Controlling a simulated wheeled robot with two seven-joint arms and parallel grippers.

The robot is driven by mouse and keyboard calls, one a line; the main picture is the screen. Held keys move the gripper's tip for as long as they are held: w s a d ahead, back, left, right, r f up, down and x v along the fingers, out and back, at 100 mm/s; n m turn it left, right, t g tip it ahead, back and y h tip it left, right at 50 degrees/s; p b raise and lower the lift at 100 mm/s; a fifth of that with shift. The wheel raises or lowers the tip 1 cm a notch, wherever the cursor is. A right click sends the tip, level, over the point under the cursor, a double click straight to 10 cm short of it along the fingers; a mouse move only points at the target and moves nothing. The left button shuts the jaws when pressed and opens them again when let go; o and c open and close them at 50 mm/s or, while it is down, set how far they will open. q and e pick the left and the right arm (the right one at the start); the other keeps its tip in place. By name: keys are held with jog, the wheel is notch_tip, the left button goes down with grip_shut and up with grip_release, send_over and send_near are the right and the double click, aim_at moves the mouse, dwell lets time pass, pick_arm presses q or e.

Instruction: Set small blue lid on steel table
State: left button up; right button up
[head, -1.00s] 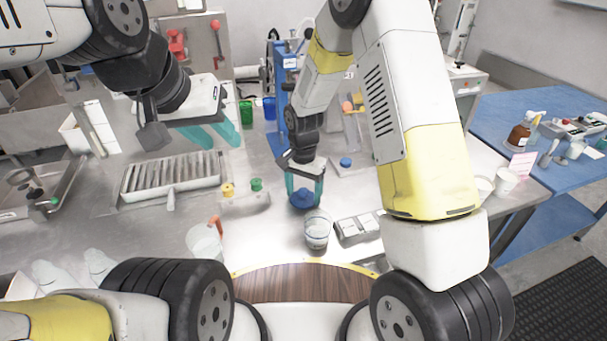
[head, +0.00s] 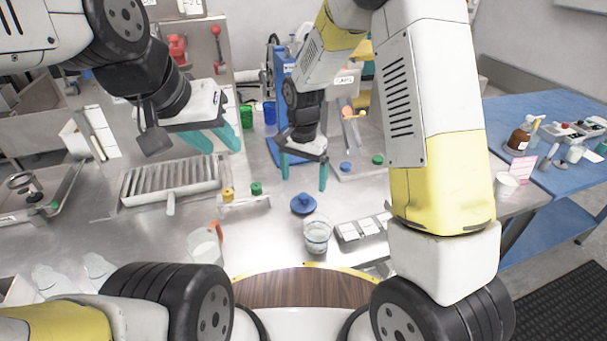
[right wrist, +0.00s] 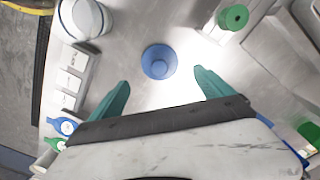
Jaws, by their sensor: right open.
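The small blue lid (head: 303,204) lies on the steel table (head: 275,240), knob up, behind the glass beaker. It also shows in the right wrist view (right wrist: 159,62), near the top centre. My right gripper (head: 304,178) is open and empty above and behind the lid. In the right wrist view its teal fingers (right wrist: 161,78) are spread apart, with the lid beyond their tips and touching neither. My left gripper (head: 224,147) hangs at the left over the back of the table, its fingers apart and nothing between them.
The glass beaker (head: 317,236) stands just in front of the lid, with a white sectioned tray (head: 362,227) to its right. Yellow (head: 228,193) and green (head: 257,188) knobbed pieces sit to the left. A ribbed tray (head: 170,180) lies further left. Bare steel surrounds the lid.

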aim_at(303, 195)
jog(key=s+d+r+n+t+y, duration=0.1)
jog(key=s+d+r, duration=0.25)
jog(key=r, duration=0.55)
jog(key=s+d+r+n+t+y, duration=0.1)
jog(key=s+d+r, duration=0.25)
jog(key=r, duration=0.45)
jog(key=s+d+r+n+t, duration=0.2)
jog(key=s+d+r, duration=0.1)
jog(key=s, duration=0.3)
jog(key=s+d+r+n+t, duration=0.2)
jog(key=s+d+r, duration=0.2)
jog(key=s, duration=0.3)
